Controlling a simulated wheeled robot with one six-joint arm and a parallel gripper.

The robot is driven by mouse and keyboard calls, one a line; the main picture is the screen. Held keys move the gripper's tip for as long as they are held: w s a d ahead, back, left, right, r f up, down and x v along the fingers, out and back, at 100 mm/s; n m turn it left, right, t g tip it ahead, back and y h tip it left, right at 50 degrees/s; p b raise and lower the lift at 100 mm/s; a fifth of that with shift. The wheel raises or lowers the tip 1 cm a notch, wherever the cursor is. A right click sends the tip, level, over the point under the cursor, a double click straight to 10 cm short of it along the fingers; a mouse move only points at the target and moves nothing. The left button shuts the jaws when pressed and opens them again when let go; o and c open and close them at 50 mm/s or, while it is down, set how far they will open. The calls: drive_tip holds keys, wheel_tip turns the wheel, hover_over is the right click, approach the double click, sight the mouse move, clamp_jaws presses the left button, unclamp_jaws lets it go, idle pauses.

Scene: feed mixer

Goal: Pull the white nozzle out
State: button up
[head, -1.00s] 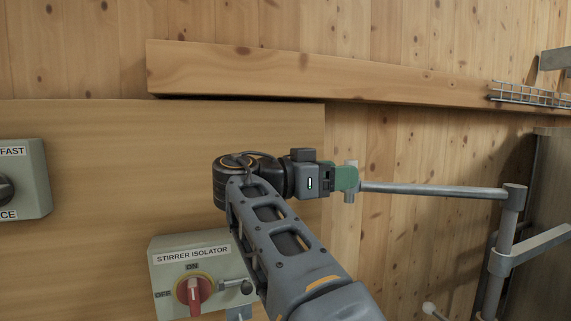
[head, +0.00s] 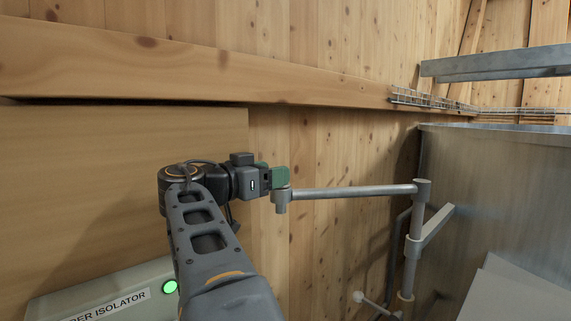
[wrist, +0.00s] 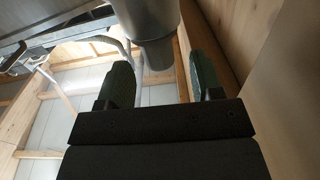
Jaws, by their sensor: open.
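The white nozzle (head: 282,202) looks pale grey and hangs down at the free left end of a grey pipe arm (head: 350,192). My gripper (head: 279,178) is at this end, with its green fingers hiding the nozzle's upper part in the head view. In the wrist view, my gripper's fingers (wrist: 161,72) stand apart, with the round grey nozzle end (wrist: 157,54) showing between them and a little beyond. I see a gap beside it on each side; whether either finger touches it I cannot tell.
The pipe arm joins an upright grey post (head: 414,235) beside a large metal tank (head: 490,190). A wooden beam (head: 200,68) and a wire tray (head: 430,100) run along the wall above. The isolator box (head: 100,300) is at the lower left.

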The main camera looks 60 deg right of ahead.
drive_tip(key=shift+p+x, duration=0.7)
drive_tip(key=shift+x, duration=1.8)
drive_tip(key=c, duration=1.1)
